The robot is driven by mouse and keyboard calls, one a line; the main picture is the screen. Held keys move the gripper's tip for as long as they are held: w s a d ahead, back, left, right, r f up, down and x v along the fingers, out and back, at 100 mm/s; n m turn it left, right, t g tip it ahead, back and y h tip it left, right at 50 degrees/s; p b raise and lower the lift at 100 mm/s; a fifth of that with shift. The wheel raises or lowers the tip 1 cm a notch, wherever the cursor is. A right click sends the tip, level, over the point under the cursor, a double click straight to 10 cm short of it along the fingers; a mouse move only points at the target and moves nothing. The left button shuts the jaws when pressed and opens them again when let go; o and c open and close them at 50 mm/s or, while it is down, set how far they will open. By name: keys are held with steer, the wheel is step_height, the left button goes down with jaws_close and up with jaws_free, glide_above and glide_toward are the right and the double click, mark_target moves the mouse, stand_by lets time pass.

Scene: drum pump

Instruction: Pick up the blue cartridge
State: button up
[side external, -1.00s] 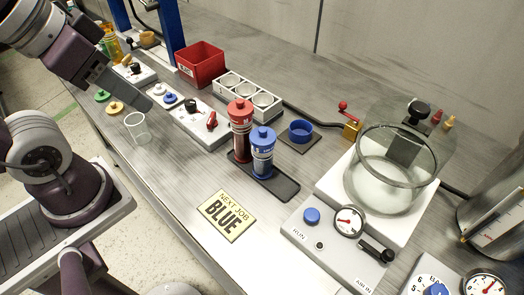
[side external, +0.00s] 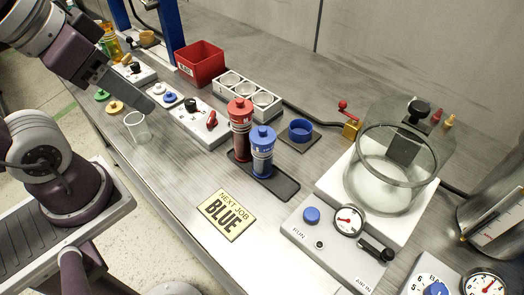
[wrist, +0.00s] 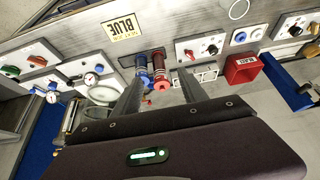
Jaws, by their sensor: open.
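The blue cartridge (side external: 262,153) stands upright in a dark tray (side external: 285,188), beside the red cartridge (side external: 240,128). It has a blue cap and a clear body with a pale label. In the wrist view the blue cartridge (wrist: 142,66) and the red cartridge (wrist: 160,70) show beyond and between my fingers. My gripper (wrist: 160,95) is open and empty. In the side view my gripper (side external: 135,98) is at upper left, above the bench and well apart from both cartridges.
A sign reading NEXT JOB BLUE (side external: 225,214) lies in front of the tray. A glass cup (side external: 137,127), a switch panel (side external: 193,122), a red bin (side external: 201,64) and a white three-hole rack (side external: 248,96) stand to the left. A glass chamber (side external: 393,160) stands at right.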

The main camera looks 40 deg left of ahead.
steer(key=shift+o, duration=1.4)
